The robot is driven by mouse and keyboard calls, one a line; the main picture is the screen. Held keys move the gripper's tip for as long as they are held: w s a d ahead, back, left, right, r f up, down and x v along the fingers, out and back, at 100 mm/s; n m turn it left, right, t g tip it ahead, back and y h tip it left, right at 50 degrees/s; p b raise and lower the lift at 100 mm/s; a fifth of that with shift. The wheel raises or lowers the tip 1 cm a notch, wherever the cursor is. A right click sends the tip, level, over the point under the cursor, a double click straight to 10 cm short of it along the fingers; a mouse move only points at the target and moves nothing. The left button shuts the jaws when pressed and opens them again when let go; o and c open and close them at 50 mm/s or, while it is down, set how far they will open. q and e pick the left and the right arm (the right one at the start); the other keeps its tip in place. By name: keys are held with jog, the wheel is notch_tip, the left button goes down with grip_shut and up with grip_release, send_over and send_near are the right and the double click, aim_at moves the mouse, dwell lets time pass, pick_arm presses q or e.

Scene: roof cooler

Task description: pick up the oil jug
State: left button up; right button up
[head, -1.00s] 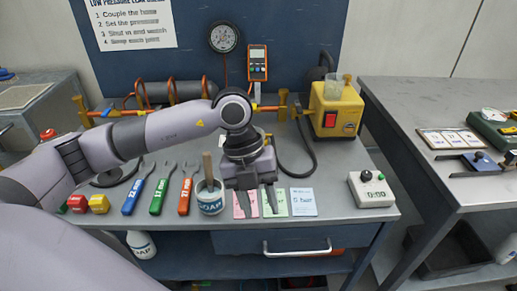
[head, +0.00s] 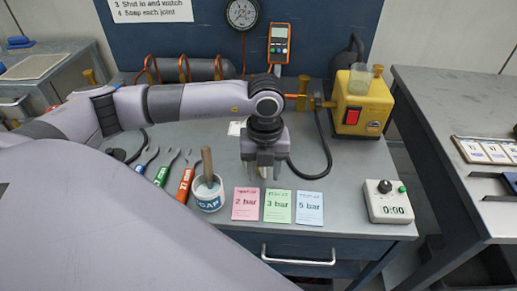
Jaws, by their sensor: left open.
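A small translucent jug (head: 362,78) stands upright on top of the yellow pump (head: 358,103) at the back right of the bench; it looks like the oil jug, though no label can be read. My left gripper (head: 263,173) points down above the middle of the bench, left of the pump and apart from the jug. It is open, with nothing visible between its fingers. My right gripper is not in view.
A soap pot with brush (head: 208,194), coloured cards (head: 278,206) and a timer box (head: 388,203) stand along the bench front. A black hose (head: 323,150) curves beside the pump. A second bench (head: 440,110) is at right.

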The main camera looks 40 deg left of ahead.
pick_arm(q)
jog(key=shift+f, duration=0.4)
grip_shut()
jog(key=shift+r, duration=0.2)
